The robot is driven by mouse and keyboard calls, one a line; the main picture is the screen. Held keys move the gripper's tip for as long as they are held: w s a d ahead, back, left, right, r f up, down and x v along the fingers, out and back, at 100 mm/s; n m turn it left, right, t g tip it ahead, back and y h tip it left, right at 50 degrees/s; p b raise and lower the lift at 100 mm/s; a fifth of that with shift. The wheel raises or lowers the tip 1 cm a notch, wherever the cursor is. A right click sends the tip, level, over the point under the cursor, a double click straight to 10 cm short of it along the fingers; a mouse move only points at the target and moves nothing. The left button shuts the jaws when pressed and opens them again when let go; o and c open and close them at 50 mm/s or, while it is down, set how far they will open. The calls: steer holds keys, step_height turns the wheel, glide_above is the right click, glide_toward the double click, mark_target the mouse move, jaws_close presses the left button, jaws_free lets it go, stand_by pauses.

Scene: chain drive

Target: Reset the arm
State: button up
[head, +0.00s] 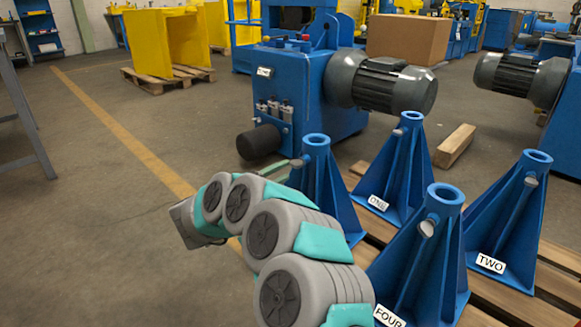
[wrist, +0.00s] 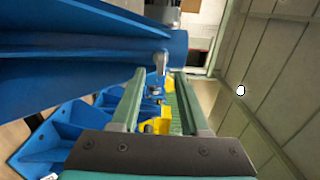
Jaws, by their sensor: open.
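My arm reaches up and left from the bottom middle of the head view, in grey and teal links. My gripper (wrist: 159,76) shows in the wrist view as two green fingers, spread apart, with nothing clearly held between them. A green finger tip (head: 296,163) shows in the head view beside the top of the left blue stand (head: 317,142). A large blue stand (wrist: 80,50) fills the upper left of the wrist view. Its grey pin (wrist: 160,62) appears near the finger tips; I cannot tell whether they touch. The rest of the gripper is hidden in the head view.
Blue stands labelled ONE (head: 405,160), TWO (head: 510,215) and FOUR (head: 425,270) stand on a wooden pallet (head: 500,300) at the right. A blue machine with a grey motor (head: 380,85) is behind. A wooden block (head: 455,146) lies near.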

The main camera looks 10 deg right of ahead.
steer(key=shift+v, duration=0.95)
